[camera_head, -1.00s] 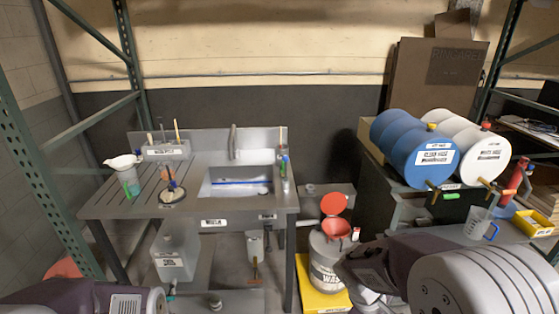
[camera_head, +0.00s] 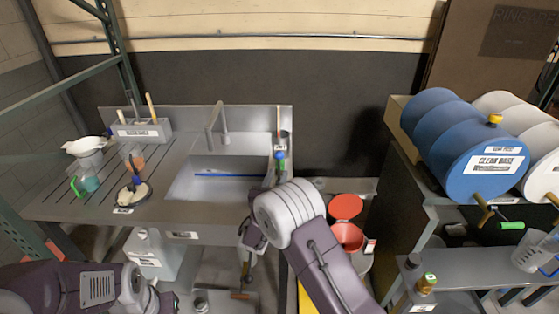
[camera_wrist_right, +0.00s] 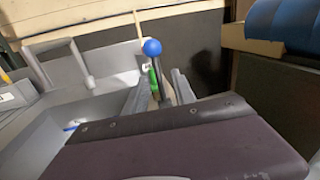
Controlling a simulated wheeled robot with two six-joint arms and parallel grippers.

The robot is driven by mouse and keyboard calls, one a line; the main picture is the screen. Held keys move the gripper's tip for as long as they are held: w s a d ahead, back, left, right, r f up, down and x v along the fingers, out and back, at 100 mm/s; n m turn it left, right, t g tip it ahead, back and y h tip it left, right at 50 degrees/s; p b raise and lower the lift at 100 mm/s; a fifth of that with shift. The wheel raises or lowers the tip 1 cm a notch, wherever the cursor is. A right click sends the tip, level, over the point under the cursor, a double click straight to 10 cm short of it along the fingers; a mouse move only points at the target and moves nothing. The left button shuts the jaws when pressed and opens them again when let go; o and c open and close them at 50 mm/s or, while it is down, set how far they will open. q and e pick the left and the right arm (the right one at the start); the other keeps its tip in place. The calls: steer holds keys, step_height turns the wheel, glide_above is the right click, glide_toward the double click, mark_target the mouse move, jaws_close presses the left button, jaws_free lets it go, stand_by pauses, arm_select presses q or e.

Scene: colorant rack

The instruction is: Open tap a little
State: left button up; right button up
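The sink's grey faucet (camera_head: 217,122) stands behind the basin, with its spout bent forward. A dark lever with a blue ball knob (camera_wrist_right: 152,47) stands at the basin's right; its knob also shows in the head view (camera_head: 281,155). My right gripper (camera_wrist_right: 160,84) is open at the lever. In the right wrist view its two fingers stand apart, with the lever and something green between them. I cannot tell whether either finger touches the lever. My left arm is at the lower left of the head view; its gripper is not in view.
A blue barrel labelled clear base (camera_head: 447,140) with a brass spigot lies at the right. A red-lidded bin (camera_head: 345,208) stands right of the bench. The sink basin (camera_head: 190,188) is clear but for a blue rod.

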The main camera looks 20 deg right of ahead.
mark_target(279, 166)
steer(key=shift+s+a+r, duration=0.25)
steer(key=shift+s+a, duration=0.2)
steer(key=shift+a, duration=0.05)
steer(key=p+x, duration=0.1)
steer(key=x, duration=0.8)
steer(key=shift+w, duration=0.2)
steer(key=shift+d+f, duration=0.15)
jaws_close()
stand_by(0.5)
